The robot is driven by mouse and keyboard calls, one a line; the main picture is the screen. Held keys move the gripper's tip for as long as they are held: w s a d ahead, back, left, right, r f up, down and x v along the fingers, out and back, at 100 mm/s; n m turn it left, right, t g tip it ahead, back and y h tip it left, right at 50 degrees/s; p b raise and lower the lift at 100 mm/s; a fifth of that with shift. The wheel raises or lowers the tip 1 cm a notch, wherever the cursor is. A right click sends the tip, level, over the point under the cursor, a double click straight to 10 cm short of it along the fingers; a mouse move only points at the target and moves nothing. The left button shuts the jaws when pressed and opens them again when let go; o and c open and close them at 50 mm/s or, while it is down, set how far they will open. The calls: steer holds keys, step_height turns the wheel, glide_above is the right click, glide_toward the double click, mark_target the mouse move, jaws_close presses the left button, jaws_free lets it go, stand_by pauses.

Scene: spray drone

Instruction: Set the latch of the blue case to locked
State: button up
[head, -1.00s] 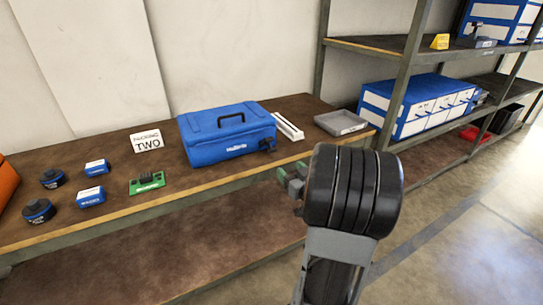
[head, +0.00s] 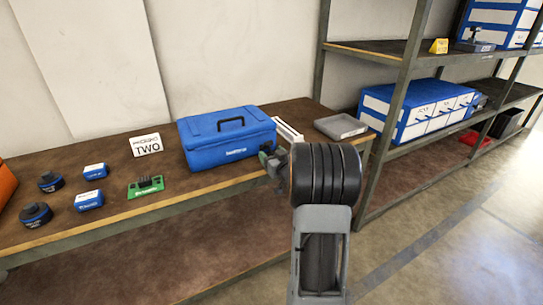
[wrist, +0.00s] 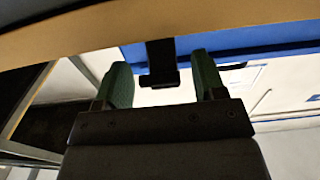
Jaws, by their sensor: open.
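The blue case (head: 228,140) lies closed on the workbench, its black handle on the lid; its blue side also shows in the wrist view (wrist: 250,36). Its dark latch (wrist: 161,66) shows in the wrist view between my two green fingers, with gaps on both sides. In the head view the latch is hidden behind my gripper, so I cannot tell its setting. My gripper (head: 268,163) is at the front right corner of the case; in the wrist view its fingers (wrist: 160,78) are open around the latch and hold nothing.
The workbench (head: 160,199) has its front edge just by my gripper. A white slotted holder (head: 288,131) and a grey tray (head: 341,126) are right of the case.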

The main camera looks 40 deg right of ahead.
steer(key=c, duration=1.2)
